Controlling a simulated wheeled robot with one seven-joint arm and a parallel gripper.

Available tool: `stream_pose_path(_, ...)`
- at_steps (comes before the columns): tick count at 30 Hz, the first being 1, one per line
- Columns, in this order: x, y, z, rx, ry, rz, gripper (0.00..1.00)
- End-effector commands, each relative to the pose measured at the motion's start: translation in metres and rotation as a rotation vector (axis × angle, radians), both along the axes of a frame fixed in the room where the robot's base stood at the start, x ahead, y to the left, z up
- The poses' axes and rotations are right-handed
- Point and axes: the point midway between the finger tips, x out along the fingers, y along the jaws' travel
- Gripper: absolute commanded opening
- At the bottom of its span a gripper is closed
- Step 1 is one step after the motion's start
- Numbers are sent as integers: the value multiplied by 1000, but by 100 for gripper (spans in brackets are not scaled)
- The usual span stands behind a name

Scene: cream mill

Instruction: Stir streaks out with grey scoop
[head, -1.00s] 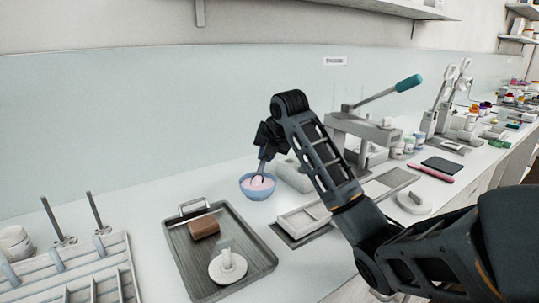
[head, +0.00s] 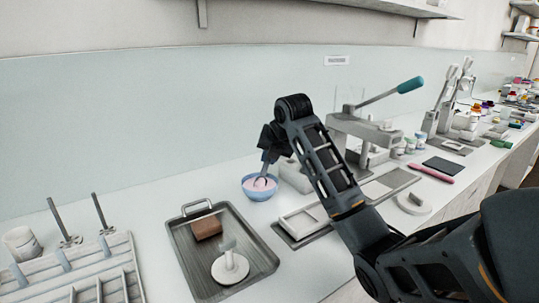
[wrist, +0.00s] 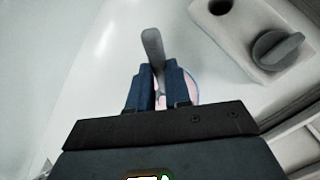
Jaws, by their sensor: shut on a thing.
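A blue bowl (head: 258,192) with pink cream (head: 262,184) stands on the counter near the back. My gripper (head: 268,155) is above the bowl, pointing down. In the wrist view my gripper (wrist: 160,88) is shut on the grey scoop (wrist: 152,45), whose handle end sticks out between the fingers. The scoop's lower part (head: 262,178) reaches into the bowl at the cream. The wrist view shows only a slice of pink cream (wrist: 191,92) beside the fingers. Most of the bowl is hidden there, and I cannot tell whether streaks are left.
A grey metal tray (head: 262,262) in front of the bowl holds a brown block (head: 207,228) and a white round piece with a grip (head: 230,266). A white mould (head: 302,220) and a lever press (head: 365,130) stand to the right. A slotted rack (head: 70,270) is at left.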

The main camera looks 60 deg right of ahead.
Motion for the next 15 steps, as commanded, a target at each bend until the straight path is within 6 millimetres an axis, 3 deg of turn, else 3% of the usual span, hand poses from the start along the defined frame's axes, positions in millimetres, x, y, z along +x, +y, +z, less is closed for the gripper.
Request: stream_pose_path(15, -1, 0, 6, -1, 0, 0, 0)
